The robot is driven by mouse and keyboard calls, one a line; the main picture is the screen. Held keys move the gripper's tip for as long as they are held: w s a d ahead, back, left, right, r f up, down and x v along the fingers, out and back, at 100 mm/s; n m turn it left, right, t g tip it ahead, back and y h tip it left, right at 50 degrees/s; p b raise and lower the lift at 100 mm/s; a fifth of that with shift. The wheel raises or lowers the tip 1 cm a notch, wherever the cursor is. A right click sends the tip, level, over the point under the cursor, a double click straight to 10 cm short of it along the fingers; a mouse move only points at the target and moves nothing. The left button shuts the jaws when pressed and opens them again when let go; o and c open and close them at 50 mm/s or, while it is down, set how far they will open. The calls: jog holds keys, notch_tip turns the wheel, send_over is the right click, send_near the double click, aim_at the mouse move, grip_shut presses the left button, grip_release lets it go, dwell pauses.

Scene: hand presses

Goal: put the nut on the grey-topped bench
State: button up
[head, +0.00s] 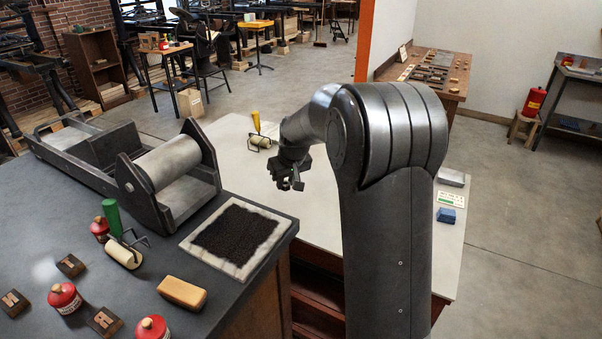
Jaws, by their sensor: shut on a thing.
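My gripper (291,183) hangs above the pale-topped bench in the middle, left of my arm's upright part. It is shut on a small dark thing at its fingertips, taken as the nut; its shape is too small and too close in colour to the fingers to make out. A bench with a dark grey top (233,296) fills the lower left. The pale-topped bench (318,222) stands behind and to the right of it, apart from the thing in my gripper. My arm hides part of the pale top.
The dark top holds a roller press (165,172), an inked slab (238,237), a tan block (182,292), a brayer (124,254), red tins (64,297) and type blocks. The pale top holds another roller (260,142) and a blue block (446,215); its middle is clear.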

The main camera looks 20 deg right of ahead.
jog(key=s+d+f+m+h, duration=0.1)
jog(key=d+f+m, duration=0.15)
jog(key=d, duration=1.55)
jog(key=s+d+f+m, duration=0.1)
jog(key=d+f, duration=0.3)
jog(key=d, duration=1.3)
jog(key=w+a+f, duration=0.4)
jog(key=w, duration=0.1)
jog(key=w+a+f, duration=0.1)
jog(key=w+f, duration=0.1)
jog(key=w, duration=0.1)
jog(key=shift+w+a+f, duration=0.25)
jog(key=shift+a+f, duration=0.15)
jog(key=shift+f, duration=1.95)
jog(key=shift+f, duration=0.1)
jog(key=o, duration=1)
